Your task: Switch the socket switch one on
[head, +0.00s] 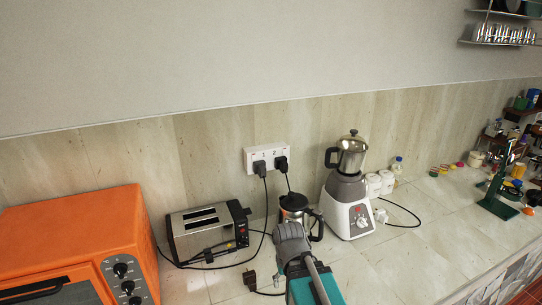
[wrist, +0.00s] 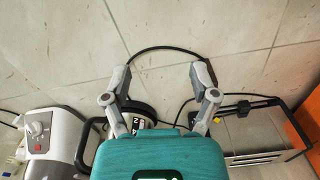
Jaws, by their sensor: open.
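The white socket panel (head: 251,155) is on the tiled wall in the head view, marked 1 and 2. A dark plug (head: 260,168) sits in socket one and another plug (head: 281,163) in socket two. The switches are too small to tell their state. My gripper (wrist: 162,78) is open, with its two fingers spread apart and nothing held. In the head view my wrist is low, below the panel and in front of the kettle; the fingers are not clear there. The panel does not show in the wrist view.
A metal kettle (head: 293,202) stands below the panel, partly hidden by my arm. A toaster (head: 205,238) and orange oven (head: 75,235) stand left, a mixer grinder (head: 347,203) right. Black cords cross the counter; a loose plug (head: 250,281) lies in front.

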